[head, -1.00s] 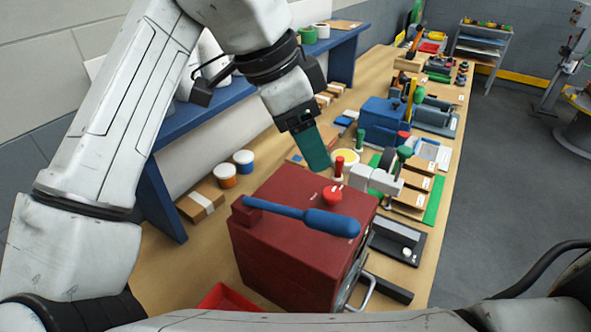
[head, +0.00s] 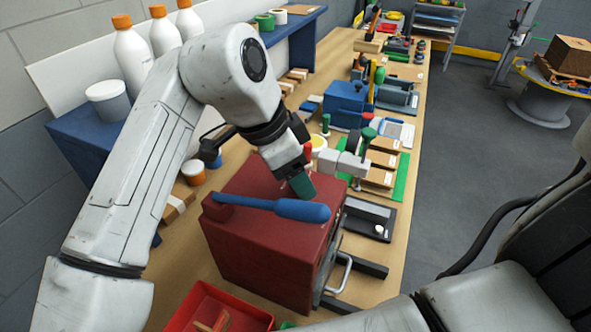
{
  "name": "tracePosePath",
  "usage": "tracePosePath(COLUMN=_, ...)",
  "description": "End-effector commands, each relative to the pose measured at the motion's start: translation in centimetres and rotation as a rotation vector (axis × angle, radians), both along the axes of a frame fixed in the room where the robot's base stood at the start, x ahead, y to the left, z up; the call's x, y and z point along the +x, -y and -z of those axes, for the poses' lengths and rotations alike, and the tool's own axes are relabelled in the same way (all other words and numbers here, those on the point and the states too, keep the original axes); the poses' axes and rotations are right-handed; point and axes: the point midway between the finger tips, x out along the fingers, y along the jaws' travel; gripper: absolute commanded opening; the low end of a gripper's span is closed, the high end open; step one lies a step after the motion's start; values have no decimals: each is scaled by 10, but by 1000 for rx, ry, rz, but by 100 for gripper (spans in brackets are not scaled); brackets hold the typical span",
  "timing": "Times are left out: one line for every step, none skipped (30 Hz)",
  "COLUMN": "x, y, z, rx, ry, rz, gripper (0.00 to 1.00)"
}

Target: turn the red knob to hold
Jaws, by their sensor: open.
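A red machine box (head: 252,258) stands on the wooden bench, with a blue-handled lever (head: 285,208) lying across its top. My gripper (head: 303,190) points down at the top of the box, just behind the lever handle, with its green fingers low over the surface. The red knob on the box top is hidden behind the fingers, so its setting and any contact cannot be seen. My gripper is open.
The lever handle is close in front of my fingers. A grey clamp-like device (head: 345,163) stands just beyond the box at right. A red tray (head: 240,318) sits before the box. White bottles (head: 130,50) stand on the blue shelf at left.

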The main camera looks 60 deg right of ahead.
Motion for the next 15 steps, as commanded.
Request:
tracePosePath(x=0, y=0, z=0, rx=0, ry=0, rz=0, gripper=61)
tracePosePath(x=0, y=0, z=0, rx=0, ry=0, rz=0, gripper=61)
tracePosePath(x=0, y=0, z=0, rx=0, ry=0, rz=0, gripper=61)
tracePosePath(x=0, y=0, z=0, rx=0, ry=0, rz=0, gripper=61)
tracePosePath(x=0, y=0, z=0, rx=0, ry=0, rz=0, gripper=61)
tracePosePath(x=0, y=0, z=0, rx=0, ry=0, rz=0, gripper=61)
tracePosePath(x=0, y=0, z=0, rx=0, ry=0, rz=0, gripper=58)
tracePosePath(x=0, y=0, z=0, rx=0, ry=0, rz=0, gripper=55)
tracePosePath(x=0, y=0, z=0, rx=0, ry=0, rz=0, gripper=51)
tracePosePath(x=0, y=0, z=0, rx=0, ry=0, rz=0, gripper=48)
tracePosePath(x=0, y=0, z=0, rx=1, ry=-1, rz=0, gripper=46)
tracePosePath(x=0, y=0, z=0, rx=1, ry=-1, rz=0, gripper=42)
tracePosePath(x=0, y=0, z=0, rx=1, ry=-1, rz=0, gripper=39)
tracePosePath(x=0, y=0, z=0, rx=1, ry=-1, rz=0, gripper=36)
tracePosePath(x=0, y=0, z=0, rx=1, ry=-1, rz=0, gripper=32)
